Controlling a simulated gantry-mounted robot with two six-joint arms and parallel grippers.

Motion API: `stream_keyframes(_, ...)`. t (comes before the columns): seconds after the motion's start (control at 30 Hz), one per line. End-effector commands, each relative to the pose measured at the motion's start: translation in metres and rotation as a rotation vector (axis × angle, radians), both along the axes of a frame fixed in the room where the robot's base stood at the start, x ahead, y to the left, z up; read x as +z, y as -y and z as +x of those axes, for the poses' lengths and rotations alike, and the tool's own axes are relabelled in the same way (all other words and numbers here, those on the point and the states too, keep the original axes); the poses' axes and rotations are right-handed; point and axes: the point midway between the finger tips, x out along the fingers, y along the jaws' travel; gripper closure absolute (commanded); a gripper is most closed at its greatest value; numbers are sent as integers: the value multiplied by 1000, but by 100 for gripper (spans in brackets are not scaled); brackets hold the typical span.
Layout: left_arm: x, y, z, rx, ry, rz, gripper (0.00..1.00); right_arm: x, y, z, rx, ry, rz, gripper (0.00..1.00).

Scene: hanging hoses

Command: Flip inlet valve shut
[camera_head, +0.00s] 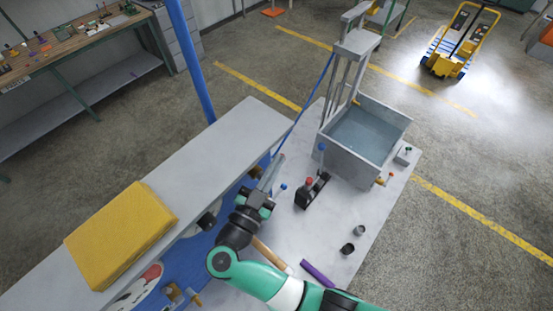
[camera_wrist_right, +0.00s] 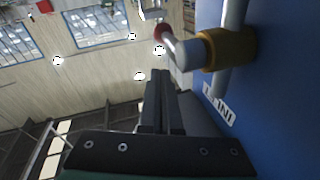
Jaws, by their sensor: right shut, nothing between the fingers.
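In the right wrist view, a valve with a brass body (camera_wrist_right: 232,48) sits on the blue panel (camera_wrist_right: 270,110). Its grey lever (camera_wrist_right: 192,54) has a red end and points left, away from the panel. A white label (camera_wrist_right: 219,107) beside it seems to read "IN" with more letters that are hard to make out. My right gripper (camera_wrist_right: 160,75) is shut and empty, its fingertips just below the lever's red end and apparently apart from it. In the head view my right gripper (camera_head: 272,172) is at the panel's far end, near a brass fitting (camera_head: 256,172). My left gripper is out of view.
A yellow sponge-like block (camera_head: 120,235) lies on the grey ledge (camera_head: 222,133). A grey water tank (camera_head: 347,150) stands on the white board. A black device with a red knob (camera_head: 310,188), small dark cups (camera_head: 347,249) and a purple stick (camera_head: 317,274) are nearby.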

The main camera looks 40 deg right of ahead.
Motion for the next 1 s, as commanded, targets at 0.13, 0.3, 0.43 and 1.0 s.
stream_keyframes(0.13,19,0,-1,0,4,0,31,18,-18,-11,7,2,-1,100)
stream_keyframes(0.3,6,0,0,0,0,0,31,26,-54,-30,5,2,1,100)
stream_keyframes(0.43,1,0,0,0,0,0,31,32,-75,-41,4,2,2,100)
stream_keyframes(1.0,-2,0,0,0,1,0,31,40,-91,-50,0,0,0,100)
